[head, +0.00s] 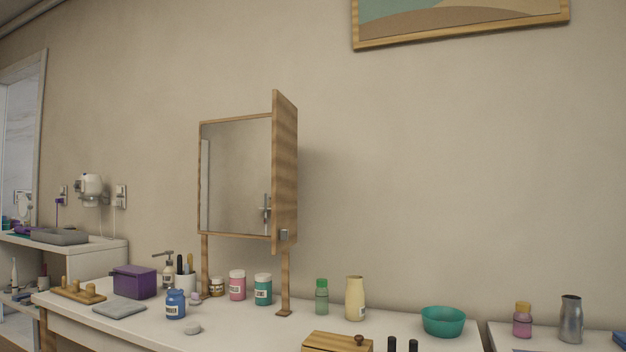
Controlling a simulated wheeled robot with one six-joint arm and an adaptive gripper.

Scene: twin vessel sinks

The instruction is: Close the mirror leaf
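A wood-framed mirror (236,175) stands on two wooden legs on the white counter, left of centre in the head view. Its wooden leaf (285,170) stands at the right edge, swung out from the mirror at a wide angle. I see the leaf's outer wooden side. The leaf's inner side is hidden. My gripper cannot be made out in this view.
The counter (240,325) holds a purple box (134,282), a blue jar (176,304), pink and green jars, bottles, a yellow vase (355,298) and a teal bowl (443,321). A wooden box (338,341) and two dark upright shapes (392,345) show at the bottom. Space around the leaf looks clear.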

